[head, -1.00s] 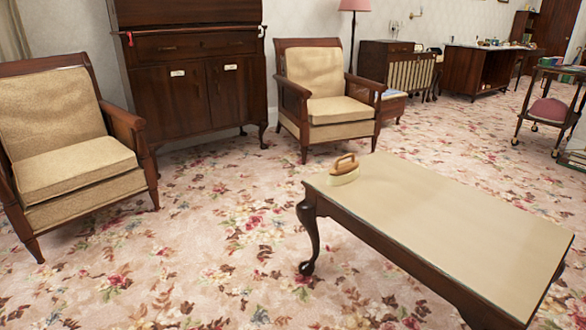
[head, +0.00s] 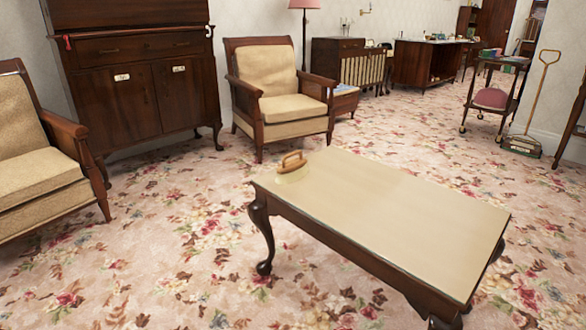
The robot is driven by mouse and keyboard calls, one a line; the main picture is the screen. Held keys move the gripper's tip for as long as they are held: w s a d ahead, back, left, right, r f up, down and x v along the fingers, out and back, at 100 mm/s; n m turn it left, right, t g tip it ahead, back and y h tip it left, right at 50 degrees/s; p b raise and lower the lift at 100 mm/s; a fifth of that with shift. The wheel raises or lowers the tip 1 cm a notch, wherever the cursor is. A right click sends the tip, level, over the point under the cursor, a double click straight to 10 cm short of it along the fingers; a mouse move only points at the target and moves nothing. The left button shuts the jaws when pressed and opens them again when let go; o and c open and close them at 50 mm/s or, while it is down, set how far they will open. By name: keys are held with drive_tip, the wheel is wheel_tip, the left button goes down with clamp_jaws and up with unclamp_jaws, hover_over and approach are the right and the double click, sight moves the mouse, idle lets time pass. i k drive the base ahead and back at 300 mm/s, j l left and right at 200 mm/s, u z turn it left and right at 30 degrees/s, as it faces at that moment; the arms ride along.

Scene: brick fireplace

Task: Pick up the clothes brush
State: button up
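A brush with a brown wooden handle and a pale base, which looks like the clothes brush (head: 291,167), lies on the far left corner of a low table. The coffee table (head: 400,215) has a pale cream top and dark curved wooden legs. The brush stands clear of other objects on the tabletop. My gripper is not in view in the head view, so its state does not show.
An armchair (head: 280,90) stands behind the table, and another armchair (head: 40,165) is at the left edge. A dark wooden cabinet (head: 140,100) is at the back left. A trolley (head: 495,95) and a carpet sweeper (head: 525,143) stand at the right. Flowered carpet (head: 170,255) is free left of the table.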

sight(291, 170)
drive_tip(key=i+j+z, duration=0.1)
drive_tip(key=i+j, duration=0.15)
drive_tip(key=i, duration=0.25)
drive_tip(key=i+j+z, duration=0.1)
drive_tip(key=i+j, duration=0.2)
drive_tip(key=i, duration=0.2)
drive_tip(key=i+j+z, duration=0.15)
drive_tip(key=i+j, duration=0.15)
drive_tip(key=i, duration=0.2)
